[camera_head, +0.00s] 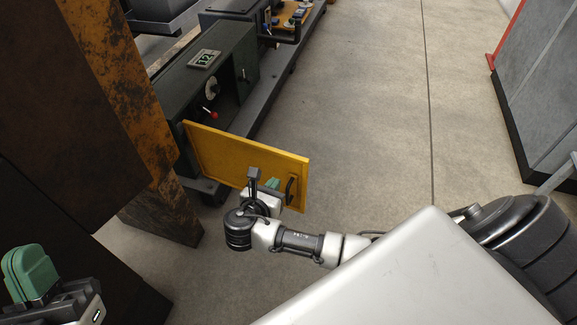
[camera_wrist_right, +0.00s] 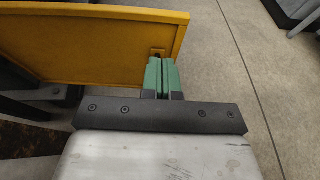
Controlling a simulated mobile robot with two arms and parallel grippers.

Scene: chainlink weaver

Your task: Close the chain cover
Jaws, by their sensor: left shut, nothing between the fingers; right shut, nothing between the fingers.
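The yellow chain cover (camera_head: 235,155) stands swung out from the dark green machine housing, open, with a dark handle (camera_head: 290,190) near its free edge. My right gripper (camera_head: 272,184) is at the outer face of the cover, just left of the handle in the head view. In the right wrist view its green fingers (camera_wrist_right: 162,76) are shut together with nothing between them, beside the free edge of the cover (camera_wrist_right: 85,45). I cannot tell whether they touch it. My left gripper (camera_head: 30,270) is shut and empty at the lower left of the head view, away from the cover.
The machine housing (camera_head: 205,85) shows a red-knobbed lever (camera_head: 210,113) and a round pale part (camera_head: 211,88) by the opening. A rusty orange-brown column (camera_head: 125,80) stands close on the left. The concrete floor (camera_head: 375,120) right of the cover is clear. A grey cabinet (camera_head: 545,85) stands far right.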

